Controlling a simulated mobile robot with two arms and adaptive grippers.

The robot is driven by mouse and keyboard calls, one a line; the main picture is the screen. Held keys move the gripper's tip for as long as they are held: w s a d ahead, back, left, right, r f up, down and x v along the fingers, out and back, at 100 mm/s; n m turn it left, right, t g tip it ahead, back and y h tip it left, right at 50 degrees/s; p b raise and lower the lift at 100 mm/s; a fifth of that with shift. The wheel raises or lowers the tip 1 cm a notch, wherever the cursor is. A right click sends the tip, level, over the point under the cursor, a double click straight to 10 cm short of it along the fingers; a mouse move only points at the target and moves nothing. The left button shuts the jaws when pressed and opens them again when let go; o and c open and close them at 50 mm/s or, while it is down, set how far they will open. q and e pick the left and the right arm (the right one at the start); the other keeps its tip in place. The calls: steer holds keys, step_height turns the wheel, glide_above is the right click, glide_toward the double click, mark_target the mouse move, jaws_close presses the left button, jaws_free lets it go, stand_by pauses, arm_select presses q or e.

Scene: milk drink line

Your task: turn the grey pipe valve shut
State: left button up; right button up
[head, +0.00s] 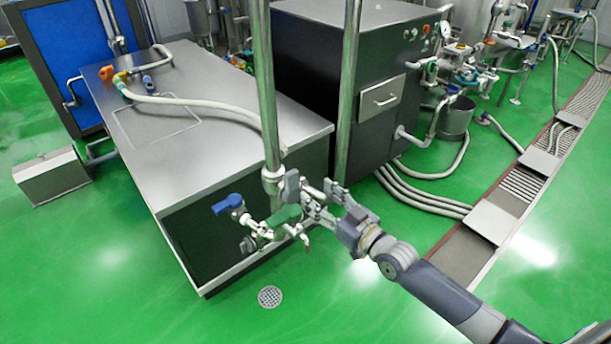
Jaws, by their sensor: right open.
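The grey pipe valve shows as a grey handle (291,185) beside the upright steel pipe, at the front right corner of the steel-topped cabinet. My right gripper (314,202) reaches in from the lower right and is open, with its fingers close to the right of the handle. I cannot tell whether a finger touches it. The gripper partly hides the valve body and the pipe around it. A green valve handle (285,215) sits just below, and a blue valve handle (228,204) is to the left. My left gripper is out of view.
The steel-topped cabinet (190,125) stands behind and left of the valves. Two upright steel pipes (264,90) rise near the gripper. A dark machine cabinet (340,75) is behind. Green floor with a round drain (270,297) is clear in front.

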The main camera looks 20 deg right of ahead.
mark_target(294, 176)
steer(key=x, duration=0.4)
steer(key=shift+s+a+r, duration=0.1)
steer(key=shift+a+r, duration=0.15)
steer(key=shift+a, duration=0.1)
steer(key=x, duration=0.6)
steer(key=shift+f, duration=0.1)
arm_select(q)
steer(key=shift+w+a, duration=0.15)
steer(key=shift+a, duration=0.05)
arm_select(e)
steer(key=shift+w+a, duration=0.1)
steer(key=shift+w, duration=0.45)
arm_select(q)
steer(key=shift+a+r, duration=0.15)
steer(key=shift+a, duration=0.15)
arm_select(e)
jaws_close()
